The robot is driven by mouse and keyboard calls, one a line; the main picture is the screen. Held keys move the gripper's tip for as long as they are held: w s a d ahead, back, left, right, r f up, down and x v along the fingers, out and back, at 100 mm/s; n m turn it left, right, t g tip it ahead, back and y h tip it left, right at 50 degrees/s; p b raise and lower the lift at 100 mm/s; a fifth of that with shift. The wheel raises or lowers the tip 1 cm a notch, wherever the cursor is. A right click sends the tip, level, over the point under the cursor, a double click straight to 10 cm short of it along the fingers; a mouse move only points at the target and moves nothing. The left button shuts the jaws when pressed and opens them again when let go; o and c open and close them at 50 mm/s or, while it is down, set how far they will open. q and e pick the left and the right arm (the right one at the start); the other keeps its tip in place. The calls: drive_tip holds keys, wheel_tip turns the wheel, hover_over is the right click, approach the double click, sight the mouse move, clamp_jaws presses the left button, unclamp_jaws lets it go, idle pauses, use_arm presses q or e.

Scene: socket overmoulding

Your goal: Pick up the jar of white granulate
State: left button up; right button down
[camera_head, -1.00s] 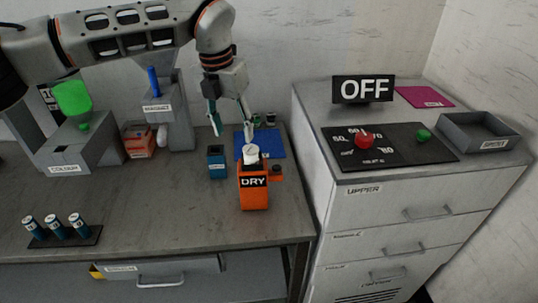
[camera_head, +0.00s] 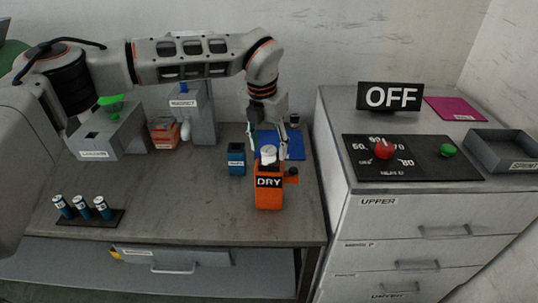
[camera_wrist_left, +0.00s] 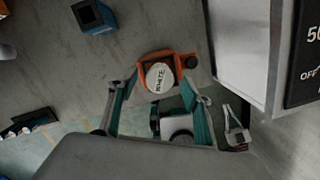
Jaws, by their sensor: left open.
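The jar of white granulate appears to be the round white top (camera_head: 268,154) on the orange unit marked DRY (camera_head: 268,194). In the left wrist view this white disc (camera_wrist_left: 160,77) carries a label that seems to read WHITE, with the orange body (camera_wrist_left: 146,62) around it. My left gripper (camera_head: 268,138) is open, fingers pointing down, just above and behind the white top. In the left wrist view its teal fingertips (camera_wrist_left: 160,86) lie to either side of the disc's lower part. I cannot tell whether they touch it. My right gripper is not in view.
A blue open box (camera_head: 236,161) stands close left of the orange unit. A blue mat (camera_head: 294,146) and a small jar (camera_head: 294,119) are behind it. The drawer cabinet (camera_head: 335,155) rises close on the right. The bench front left of the unit is clear up to the battery-like cylinders (camera_head: 82,208).

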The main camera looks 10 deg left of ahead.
use_arm(q)
drive_tip(key=shift+f, duration=0.4)
drive_tip(key=shift+c, duration=0.3)
drive_tip(key=c, duration=1.2)
drive_tip(key=shift+o, duration=0.2)
drive_tip(key=shift+r, duration=0.1)
